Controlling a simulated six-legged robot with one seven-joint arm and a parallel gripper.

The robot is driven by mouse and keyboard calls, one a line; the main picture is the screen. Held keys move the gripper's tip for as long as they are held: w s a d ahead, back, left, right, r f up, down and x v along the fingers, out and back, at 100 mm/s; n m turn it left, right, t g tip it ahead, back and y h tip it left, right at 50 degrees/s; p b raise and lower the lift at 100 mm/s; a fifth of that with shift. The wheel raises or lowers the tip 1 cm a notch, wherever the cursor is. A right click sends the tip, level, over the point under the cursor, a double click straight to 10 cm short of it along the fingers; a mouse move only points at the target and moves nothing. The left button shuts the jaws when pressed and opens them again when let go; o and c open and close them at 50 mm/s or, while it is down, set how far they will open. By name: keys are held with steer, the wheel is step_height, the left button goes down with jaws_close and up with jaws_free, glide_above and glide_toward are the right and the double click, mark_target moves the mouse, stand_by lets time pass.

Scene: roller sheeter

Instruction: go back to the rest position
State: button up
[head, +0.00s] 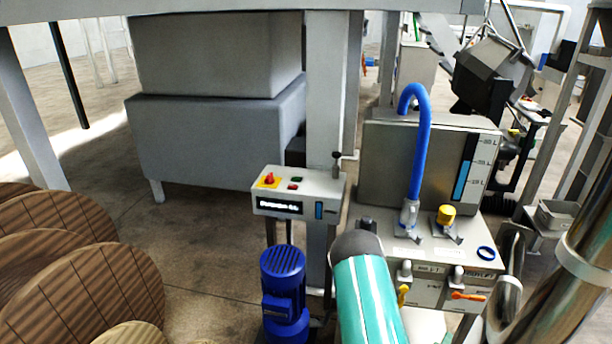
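My gripper is not in the head view, so I cannot see its fingers or whether it holds anything. The task names no object. A control box (299,188) with a red knob on a yellow plate stands at the centre on a post. To its right is a grey tank unit (389,147) with a level scale, a curved blue hose (424,130) and a yellow cap (446,214).
A blue motor (284,290) stands low at bottom centre. Wooden reels (85,290) fill the lower left. A large grey cabinet (210,140) stands behind, under a metal frame (327,90). Bare floor (195,255) shows between reels and motor. A shiny pipe (590,240) is at right.

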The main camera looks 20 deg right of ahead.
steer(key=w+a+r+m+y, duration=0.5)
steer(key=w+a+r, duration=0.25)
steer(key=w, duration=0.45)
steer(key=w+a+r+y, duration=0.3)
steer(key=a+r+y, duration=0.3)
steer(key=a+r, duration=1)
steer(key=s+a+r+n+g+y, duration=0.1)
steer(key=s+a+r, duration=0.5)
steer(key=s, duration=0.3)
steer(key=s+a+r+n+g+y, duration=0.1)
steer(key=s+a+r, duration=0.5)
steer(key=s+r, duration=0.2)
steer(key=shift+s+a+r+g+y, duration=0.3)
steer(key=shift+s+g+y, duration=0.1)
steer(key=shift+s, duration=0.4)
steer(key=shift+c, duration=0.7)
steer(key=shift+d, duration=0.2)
